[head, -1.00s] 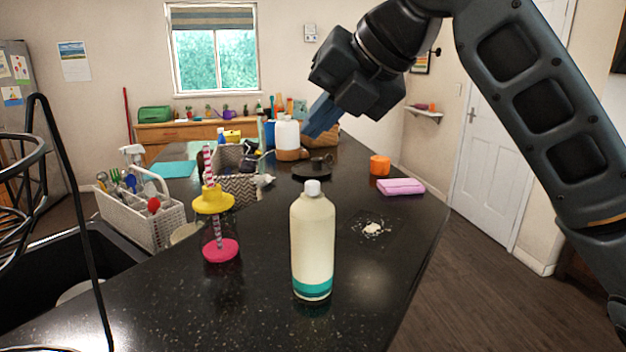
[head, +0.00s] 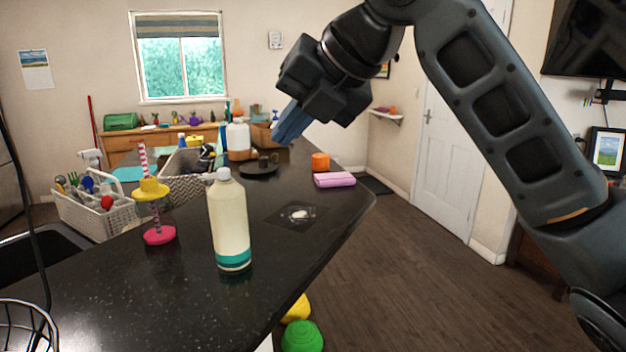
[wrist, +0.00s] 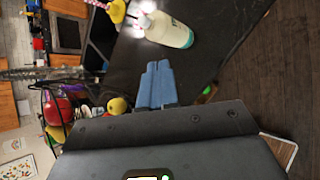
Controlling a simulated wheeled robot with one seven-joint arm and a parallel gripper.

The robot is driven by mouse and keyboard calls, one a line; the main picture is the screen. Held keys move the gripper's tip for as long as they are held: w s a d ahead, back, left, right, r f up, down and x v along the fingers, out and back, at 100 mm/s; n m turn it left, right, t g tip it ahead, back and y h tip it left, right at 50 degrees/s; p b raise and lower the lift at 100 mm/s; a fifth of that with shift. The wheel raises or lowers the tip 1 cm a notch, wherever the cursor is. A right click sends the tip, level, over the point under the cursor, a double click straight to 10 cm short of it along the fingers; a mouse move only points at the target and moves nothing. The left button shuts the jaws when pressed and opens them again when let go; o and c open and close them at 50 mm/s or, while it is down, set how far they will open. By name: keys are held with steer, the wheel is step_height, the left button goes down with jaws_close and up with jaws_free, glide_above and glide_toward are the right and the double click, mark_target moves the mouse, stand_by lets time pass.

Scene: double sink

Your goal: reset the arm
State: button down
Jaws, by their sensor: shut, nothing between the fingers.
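My gripper (head: 287,125) is raised in the air above the far part of the dark counter (head: 120,290) in the head view. Its blue fingers are together with nothing between them; they also show shut in the wrist view (wrist: 157,85). My arm reaches in from the right side of the head view, bent at the elbow. The fingers appear clear of the counter and of the things on it.
A cream bottle (head: 230,225) stands on the counter, with a yellow-lidded cup (head: 155,190) to its left. A white caddy (head: 95,215), a pink cloth (head: 334,180) and an orange jar (head: 320,162) are also there. Floor (head: 400,260) at right is open.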

steer(key=s+f+m+t+y, duration=0.2)
steer(key=f+m, duration=0.6)
steer(key=f, duration=0.1)
steer(key=s+f+m+t+y, duration=0.2)
steer(key=f+m+t+y, duration=0.1)
steer(key=f+m, duration=0.5)
steer(key=s+d+f+m+t+h, duration=0.2)
steer(key=s+d+f+m+h, duration=0.1)
steer(key=s+d+f+m, duration=0.4)
steer(key=s+d+f+m+t+h, duration=0.25)
steer(key=s+f+m, duration=0.25)
steer(key=f, duration=0.4)
steer(key=s+d+f+m+h+b, duration=0.1)
steer(key=s+d+f+m+h, duration=0.2)
steer(key=s, duration=0.4)
steer(key=s+d+f+m+h, duration=0.2)
steer(key=s+d+m, duration=0.1)
steer(key=s+d, duration=0.3)
steer(key=s+d+r+m+h, duration=0.1)
steer(key=s+d+r, duration=0.1)
steer(key=s, duration=0.6)
steer(key=s+d+r+m, duration=0.2)
steer(key=s+d, duration=0.2)
steer(key=s, duration=0.5)
steer(key=shift+s+d+r+h, duration=0.15)
steer(key=shift+d+r+h, duration=0.1)
steer(key=shift+r+h, duration=0.15)
